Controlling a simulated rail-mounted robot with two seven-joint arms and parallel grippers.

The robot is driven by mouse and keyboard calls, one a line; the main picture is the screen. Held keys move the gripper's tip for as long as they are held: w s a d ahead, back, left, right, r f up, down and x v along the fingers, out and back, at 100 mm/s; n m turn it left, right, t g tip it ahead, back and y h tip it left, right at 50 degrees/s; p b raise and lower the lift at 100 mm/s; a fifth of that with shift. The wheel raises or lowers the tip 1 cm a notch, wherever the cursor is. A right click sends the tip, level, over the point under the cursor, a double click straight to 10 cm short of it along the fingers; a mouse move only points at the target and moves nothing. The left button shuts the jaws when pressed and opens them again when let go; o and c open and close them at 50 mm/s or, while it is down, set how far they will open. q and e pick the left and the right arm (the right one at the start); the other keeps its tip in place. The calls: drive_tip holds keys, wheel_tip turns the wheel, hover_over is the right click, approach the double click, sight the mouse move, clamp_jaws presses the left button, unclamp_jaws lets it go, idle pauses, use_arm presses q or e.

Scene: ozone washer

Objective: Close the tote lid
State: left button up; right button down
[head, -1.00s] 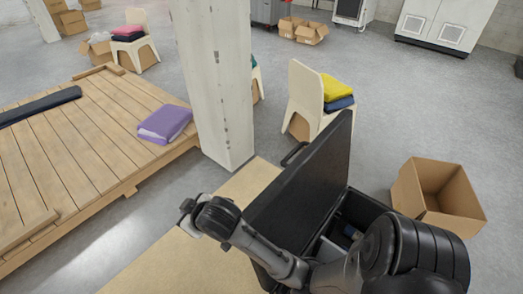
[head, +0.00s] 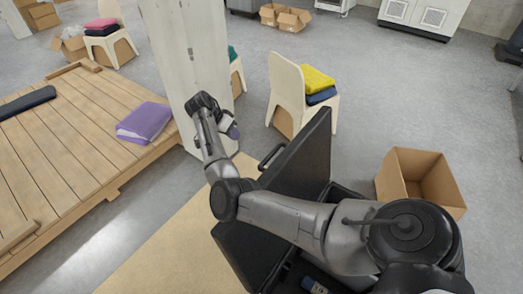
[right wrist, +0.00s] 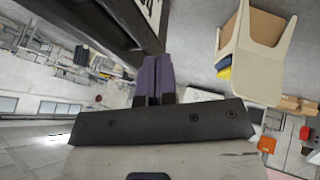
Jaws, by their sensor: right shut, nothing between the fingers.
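The black tote (head: 345,192) stands open in front of me, with its black lid (head: 303,160) raised and tilted. A handle (head: 271,156) shows on the lid's far left side. My right arm reaches across the tote and in front of the lid. My right gripper (head: 231,130) is beyond the lid's left side, apart from it, near the white pillar. In the right wrist view its dark purple fingers (right wrist: 153,80) are together and empty. My left gripper is not in view. My arm hides much of the tote and lower lid.
An empty cardboard box (head: 420,180) stands right of the tote. A white pillar (head: 190,60) rises behind my right gripper. A cream chair (head: 287,90) with folded cloths stands behind the lid. A wooden platform (head: 70,150) fills the left.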

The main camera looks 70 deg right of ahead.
drive_tip(key=s+d+f, duration=0.1)
drive_tip(key=s+f, duration=0.7)
drive_tip(key=s, duration=0.1)
drive_tip(key=shift+g, duration=0.3)
drive_tip(key=shift+s, duration=0.1)
drive_tip(key=shift+s+p, duration=0.1)
drive_tip(key=shift+p, duration=0.25)
